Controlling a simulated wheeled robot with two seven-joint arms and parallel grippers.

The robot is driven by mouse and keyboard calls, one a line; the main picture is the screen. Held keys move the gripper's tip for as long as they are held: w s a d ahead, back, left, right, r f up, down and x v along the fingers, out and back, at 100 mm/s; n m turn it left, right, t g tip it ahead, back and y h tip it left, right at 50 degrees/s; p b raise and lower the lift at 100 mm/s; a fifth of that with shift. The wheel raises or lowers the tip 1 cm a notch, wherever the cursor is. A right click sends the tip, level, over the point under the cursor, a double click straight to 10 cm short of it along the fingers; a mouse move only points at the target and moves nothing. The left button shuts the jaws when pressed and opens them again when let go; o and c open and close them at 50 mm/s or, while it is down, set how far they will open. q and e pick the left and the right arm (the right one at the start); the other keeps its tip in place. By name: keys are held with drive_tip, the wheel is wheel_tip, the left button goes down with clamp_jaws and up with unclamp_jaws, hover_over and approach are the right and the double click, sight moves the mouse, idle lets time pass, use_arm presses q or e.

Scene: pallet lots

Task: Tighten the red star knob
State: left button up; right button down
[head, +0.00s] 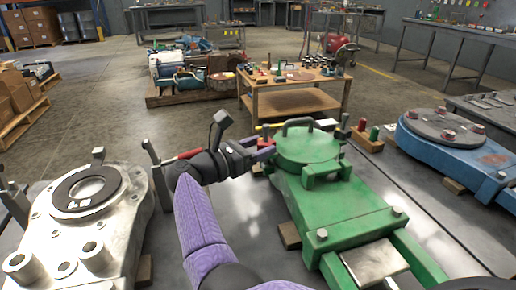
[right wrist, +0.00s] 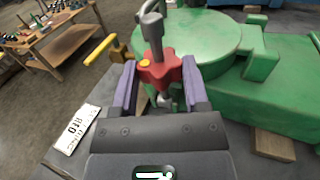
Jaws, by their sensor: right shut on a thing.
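The red star knob (right wrist: 160,72) sits on a grey metal stem beside the green housing (right wrist: 195,38), with a yellow dot on one of its lobes. In the right wrist view it is between the purple fingers of my right gripper (right wrist: 158,88), which is shut on it. In the head view the right gripper (head: 264,150) reaches the left side of the green housing (head: 330,205), and its fingers mostly hide the knob. My left gripper is not in view.
A yellow handle (right wrist: 100,52) stands just left of the knob, and a white label plate (right wrist: 74,128) lies nearby. A silver housing (head: 125,215) is at left and a blue housing (head: 450,155) at right. A wooden cart (head: 293,102) stands behind.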

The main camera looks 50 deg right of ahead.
sight(259, 144)
drive_tip(key=shift+c, duration=2.2)
unclamp_jaws()
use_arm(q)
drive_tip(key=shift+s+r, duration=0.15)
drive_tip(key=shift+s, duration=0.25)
use_arm(e)
drive_tip(key=o, duration=0.4)
drive_tip(key=shift+c, duration=0.2)
use_arm(q)
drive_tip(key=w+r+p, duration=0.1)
drive_tip(key=p, duration=0.1)
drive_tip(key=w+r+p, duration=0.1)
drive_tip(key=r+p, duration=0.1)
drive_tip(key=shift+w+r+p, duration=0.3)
use_arm(e)
wheel_tip(259, 144, up, 10)
drive_tip(key=shift+r, duration=0.1)
